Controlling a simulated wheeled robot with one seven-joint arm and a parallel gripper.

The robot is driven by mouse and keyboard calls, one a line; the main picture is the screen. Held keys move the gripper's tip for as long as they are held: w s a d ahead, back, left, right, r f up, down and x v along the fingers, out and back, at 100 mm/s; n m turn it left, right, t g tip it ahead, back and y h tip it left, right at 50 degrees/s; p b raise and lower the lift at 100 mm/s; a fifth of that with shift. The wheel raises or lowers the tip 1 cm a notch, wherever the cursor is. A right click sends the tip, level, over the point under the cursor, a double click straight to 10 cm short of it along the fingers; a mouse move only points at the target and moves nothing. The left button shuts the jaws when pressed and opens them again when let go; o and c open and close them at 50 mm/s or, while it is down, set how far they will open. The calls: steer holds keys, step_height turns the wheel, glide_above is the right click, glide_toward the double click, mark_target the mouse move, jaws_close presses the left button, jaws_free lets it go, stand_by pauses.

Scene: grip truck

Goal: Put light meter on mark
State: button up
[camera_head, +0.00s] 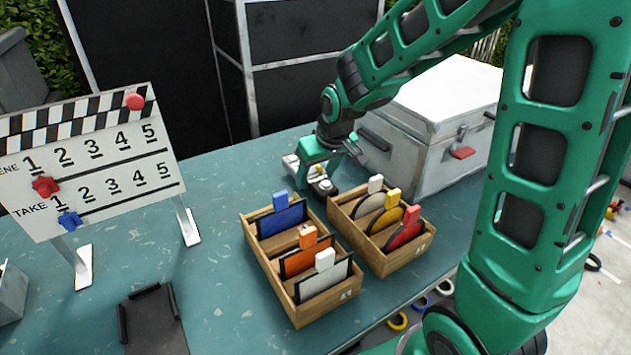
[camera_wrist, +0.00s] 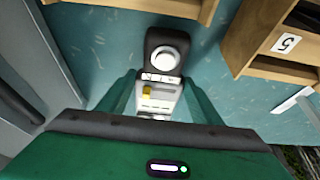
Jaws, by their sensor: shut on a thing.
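The light meter (camera_wrist: 163,57), a dark and grey device with a white dome and a small yellow part, sits between the two green fingers of my gripper (camera_wrist: 158,95) in the wrist view. My gripper is shut on it. In the head view my gripper (camera_head: 318,170) is over the table, behind the wooden boxes and in front of the silver case. The meter is small and partly hidden there. I cannot make out a clear mark for it in either view.
Two wooden boxes (camera_head: 296,318) (camera_head: 402,262) with coloured filters stand close to my gripper. A silver case (camera_head: 440,125) is behind them on the right. A slate board (camera_head: 90,160) stands left. A dark tray (camera_head: 152,322) lies at the front left. The teal table (camera_head: 215,270) is clear between them.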

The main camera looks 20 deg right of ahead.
mark_target(311, 172)
step_height(311, 172, down, 2)
steer(key=shift+f, duration=0.1)
steer(key=o, duration=1.3)
steer(key=shift+o, duration=0.4)
steer(key=v, duration=1.2)
steer(key=shift+w, duration=0.4)
steer(key=shift+w+a+f, duration=0.25)
steer(key=shift+w, duration=0.35)
steer(key=shift+w+a+f, duration=0.2)
steer(key=shift+w+f, duration=0.05)
steer(key=shift+w, duration=0.35)
steer(key=x, duration=0.4)
steer(key=shift+w+f, duration=0.15)
steer(key=shift+x, duration=3.2)
